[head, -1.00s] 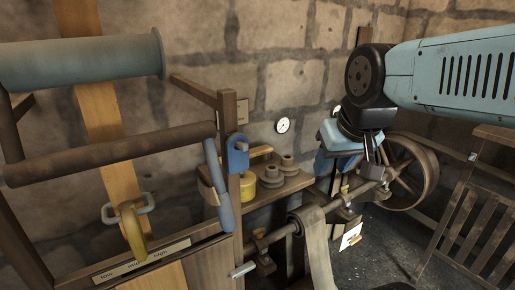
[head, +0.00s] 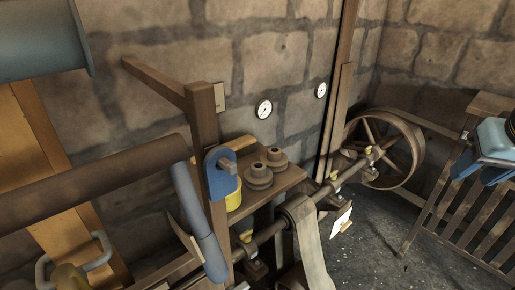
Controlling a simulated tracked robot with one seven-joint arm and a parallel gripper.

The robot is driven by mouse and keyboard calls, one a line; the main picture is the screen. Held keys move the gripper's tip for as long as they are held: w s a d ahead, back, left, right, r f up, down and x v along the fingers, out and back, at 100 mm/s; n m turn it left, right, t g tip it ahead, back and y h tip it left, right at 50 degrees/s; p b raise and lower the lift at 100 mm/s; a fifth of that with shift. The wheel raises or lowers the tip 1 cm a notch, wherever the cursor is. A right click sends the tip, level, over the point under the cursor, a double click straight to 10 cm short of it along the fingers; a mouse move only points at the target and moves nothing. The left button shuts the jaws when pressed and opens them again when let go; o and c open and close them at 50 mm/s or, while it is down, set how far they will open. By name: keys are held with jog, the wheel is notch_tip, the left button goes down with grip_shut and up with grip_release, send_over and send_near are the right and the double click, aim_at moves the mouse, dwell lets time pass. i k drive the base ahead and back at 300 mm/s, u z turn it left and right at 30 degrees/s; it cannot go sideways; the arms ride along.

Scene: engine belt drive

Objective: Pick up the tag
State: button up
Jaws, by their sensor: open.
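A white card, which looks like the tag (head: 341,219), hangs or stands tilted below the shaft, right of the belt. A small orange-brown bit shows at its lower edge; how it is fixed is too small to tell. My gripper (head: 478,174) is at the right edge of the head view, in front of the wooden slatted rail, well to the right of the card and apart from it. It is open, and I see nothing in it. Part of my gripper and most of my arm are out of view.
The shaft (head: 345,180) runs to a large spoked wheel (head: 411,152) near the wall. The belt (head: 311,245) hangs left of the card. A shelf (head: 284,183) holds pulleys and a yellow pot. A slatted wooden rail (head: 450,215) bounds the right. Dark floor between is clear.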

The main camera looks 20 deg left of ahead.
aim_at(220, 185)
jog(key=z, duration=0.45)
jog(key=k, duration=1.45)
jog(key=u, duration=2.2)
